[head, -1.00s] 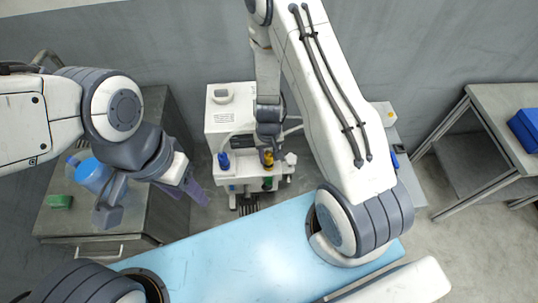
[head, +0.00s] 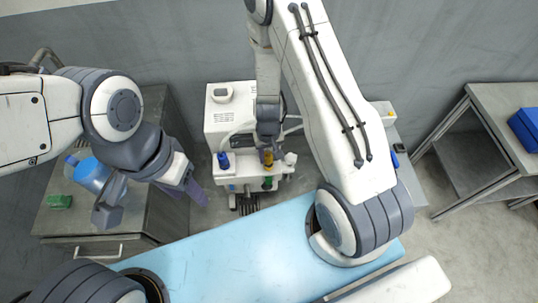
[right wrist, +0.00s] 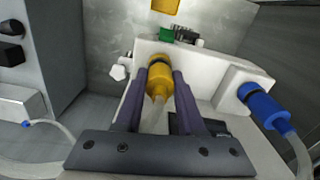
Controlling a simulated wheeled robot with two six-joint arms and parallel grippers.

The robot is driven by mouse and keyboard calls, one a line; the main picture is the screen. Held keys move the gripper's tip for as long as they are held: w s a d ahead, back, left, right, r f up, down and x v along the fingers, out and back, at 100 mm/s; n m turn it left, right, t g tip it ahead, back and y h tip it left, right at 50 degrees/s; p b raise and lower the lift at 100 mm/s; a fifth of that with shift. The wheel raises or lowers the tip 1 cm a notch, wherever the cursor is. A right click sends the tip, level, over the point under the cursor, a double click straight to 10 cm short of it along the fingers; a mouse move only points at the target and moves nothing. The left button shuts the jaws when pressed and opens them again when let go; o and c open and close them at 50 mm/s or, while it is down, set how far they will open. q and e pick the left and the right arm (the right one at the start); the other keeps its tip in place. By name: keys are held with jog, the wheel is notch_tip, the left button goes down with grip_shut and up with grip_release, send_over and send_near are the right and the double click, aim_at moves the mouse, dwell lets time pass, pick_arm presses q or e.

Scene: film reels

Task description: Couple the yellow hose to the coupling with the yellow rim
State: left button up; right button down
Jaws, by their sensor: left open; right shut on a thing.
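My right gripper (right wrist: 160,88) is shut on the yellow hose's connector (right wrist: 158,80), with one finger on each side; the hose trails back between the fingers. The connector's dark-ringed front end is at the white machine (right wrist: 205,62); I cannot tell whether it is seated. The yellow connector also shows in the head view (head: 268,159), below my right gripper. I cannot make out the yellow-rimmed coupling; it may be hidden behind the connector. My left gripper (head: 152,200) is open and empty, over the left cabinet's right side.
A blue hose connector (right wrist: 264,106) stands on a white block right of the yellow one. A green part (head: 268,183) is on the machine's front. A blue bottle (head: 91,175) and green block (head: 60,201) are on the grey cabinet. A light-blue surface (head: 235,262) lies clear in front.

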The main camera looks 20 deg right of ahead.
aim_at(268, 155)
jog(key=shift+f+b, duration=0.4)
jog(key=shift+f, duration=0.1)
jog(key=c, duration=0.8)
grip_release()
notch_tip(268, 155, up, 11)
jog(key=p, duration=1.1)
